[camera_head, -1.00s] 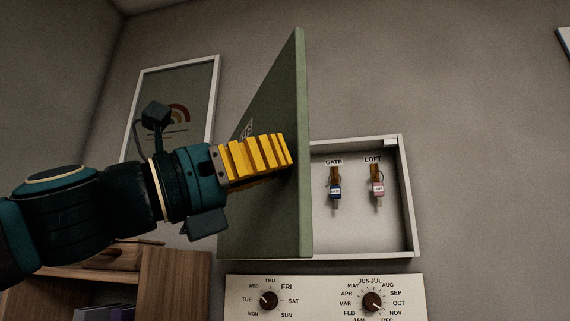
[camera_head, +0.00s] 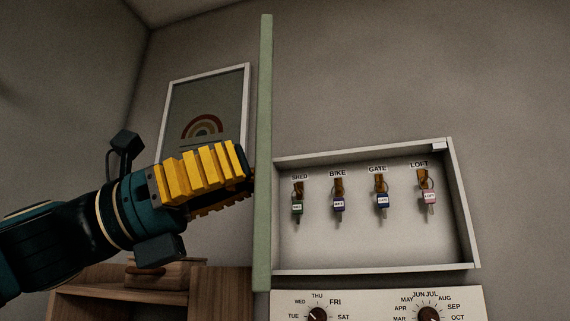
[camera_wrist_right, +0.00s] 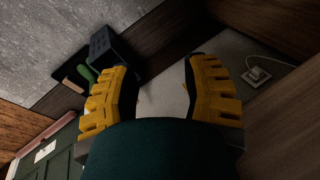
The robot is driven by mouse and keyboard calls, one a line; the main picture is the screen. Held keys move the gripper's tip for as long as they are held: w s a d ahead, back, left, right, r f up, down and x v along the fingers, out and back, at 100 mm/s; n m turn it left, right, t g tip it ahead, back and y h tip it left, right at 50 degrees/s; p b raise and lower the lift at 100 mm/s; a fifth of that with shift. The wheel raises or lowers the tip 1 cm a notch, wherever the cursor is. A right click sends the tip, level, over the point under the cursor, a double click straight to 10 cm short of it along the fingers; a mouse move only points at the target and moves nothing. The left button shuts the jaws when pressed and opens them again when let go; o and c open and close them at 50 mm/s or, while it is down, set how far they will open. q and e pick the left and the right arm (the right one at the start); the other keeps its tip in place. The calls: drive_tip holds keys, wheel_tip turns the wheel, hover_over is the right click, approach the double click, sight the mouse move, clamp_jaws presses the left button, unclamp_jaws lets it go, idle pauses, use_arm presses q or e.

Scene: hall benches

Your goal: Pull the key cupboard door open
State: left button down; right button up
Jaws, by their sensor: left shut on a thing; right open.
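The key cupboard (camera_head: 375,268) is a pale box on the wall, with its inside in full view. Its green door (camera_head: 263,110) stands wide open, seen nearly edge-on at the cupboard's left side. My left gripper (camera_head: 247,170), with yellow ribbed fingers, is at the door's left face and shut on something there. The part it grips is hidden by the fingers and door. Inside hang keys labelled SHED (camera_head: 297,208), BIKE (camera_head: 338,204), GATE (camera_head: 382,200) and LOFT (camera_head: 429,196). My right gripper (camera_wrist_right: 160,85) is open and empty in the right wrist view.
A panel with day and month dials (camera_head: 375,303) is below the cupboard. A framed rainbow picture (camera_head: 205,105) hangs left of the door. A wooden shelf unit (camera_head: 225,285) is below my left arm. The right wrist view shows a wall socket with a plug (camera_wrist_right: 256,75).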

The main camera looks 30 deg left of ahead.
use_arm(q)
drive_tip(key=s+a+m+g+h+p, duration=0.1)
drive_tip(key=s+a+g+p, duration=0.1)
drive_tip(key=a, duration=0.5)
drive_tip(key=shift+s+m+g, duration=0.3)
drive_tip(key=shift+g, duration=0.2)
drive_tip(key=c, duration=0.6)
unclamp_jaws()
drive_tip(key=shift+a, duration=0.15)
drive_tip(key=shift+c, duration=0.2)
use_arm(e)
drive_tip(key=r, duration=0.1)
drive_tip(key=a+r, duration=0.2)
drive_tip(key=shift+s+r, duration=0.1)
drive_tip(key=shift+s, duration=0.15)
use_arm(q)
drive_tip(key=shift+a, duration=0.1)
drive_tip(key=v, duration=1.2)
drive_tip(key=shift+f, duration=0.25)
